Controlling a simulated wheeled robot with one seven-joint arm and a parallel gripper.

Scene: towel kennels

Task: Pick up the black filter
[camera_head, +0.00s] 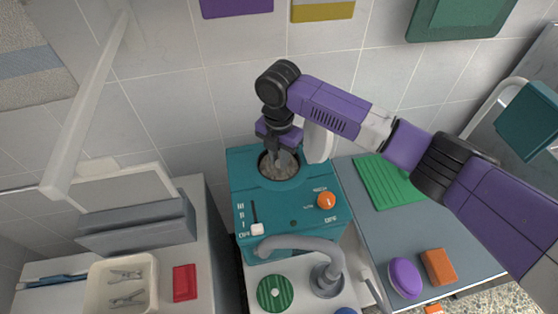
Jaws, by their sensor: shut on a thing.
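A teal machine (245,192) with a round opening in its top stands in the middle of the camera_head view. My gripper (283,158) points down into this opening, its fingertips at or just inside the dark rim. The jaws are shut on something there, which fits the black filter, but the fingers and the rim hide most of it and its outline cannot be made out. Greyish material (276,172) shows inside the opening around the fingertips.
The machine's top has an orange knob (326,200), a white slider (257,229) and a grey curved pipe (300,242) in front. Right is a counter with a green ribbed board (385,182), a purple oval (405,278) and an orange block (438,266). Left are a cream bin (95,282) and red item (185,282).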

